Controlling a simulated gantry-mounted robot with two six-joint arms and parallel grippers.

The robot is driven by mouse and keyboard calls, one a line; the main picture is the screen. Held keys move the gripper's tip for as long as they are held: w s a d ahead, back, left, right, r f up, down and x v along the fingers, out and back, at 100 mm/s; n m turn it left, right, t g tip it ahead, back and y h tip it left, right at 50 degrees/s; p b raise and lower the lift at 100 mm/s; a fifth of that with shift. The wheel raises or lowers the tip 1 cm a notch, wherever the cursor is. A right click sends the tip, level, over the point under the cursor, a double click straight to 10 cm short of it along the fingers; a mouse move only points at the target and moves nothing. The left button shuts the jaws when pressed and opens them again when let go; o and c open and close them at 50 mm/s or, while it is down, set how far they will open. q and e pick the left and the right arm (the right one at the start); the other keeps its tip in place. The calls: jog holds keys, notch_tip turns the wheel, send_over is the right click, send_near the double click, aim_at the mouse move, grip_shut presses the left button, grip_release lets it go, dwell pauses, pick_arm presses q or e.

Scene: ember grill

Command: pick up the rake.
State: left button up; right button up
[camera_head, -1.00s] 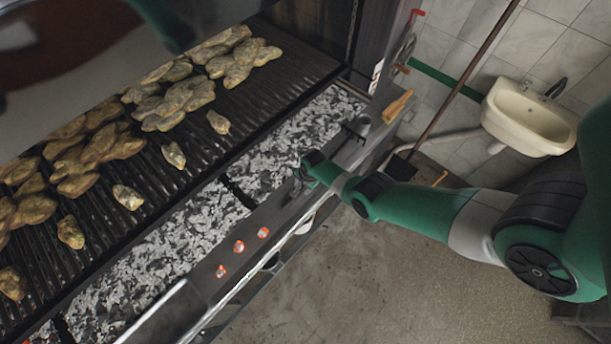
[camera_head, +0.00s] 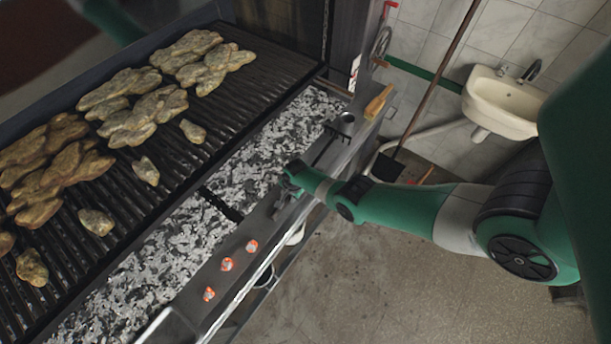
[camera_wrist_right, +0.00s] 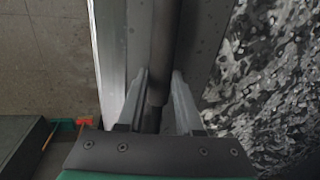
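The rake (camera_head: 325,146) lies along the metal front ledge of the grill, its dark crosswise head toward the far end. My right gripper (camera_head: 288,178) is low at the ledge near the rake's near end, small in the head view. In the right wrist view, the rake's dark round handle (camera_wrist_right: 164,50) runs between the two fingers of my right gripper (camera_wrist_right: 160,76). The fingers stand apart on either side of the handle, with narrow gaps showing. My left gripper is out of view; only a blurred green part of my left arm shows at the upper left.
A bed of grey coals (camera_head: 255,155) and a grate (camera_head: 170,170) with several meat pieces lie left of the ledge. A wooden-handled tool (camera_head: 378,102), a long-handled shovel (camera_head: 388,165) and a sink (camera_head: 502,103) are farther off.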

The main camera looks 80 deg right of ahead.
grip_shut()
dwell(1.1)
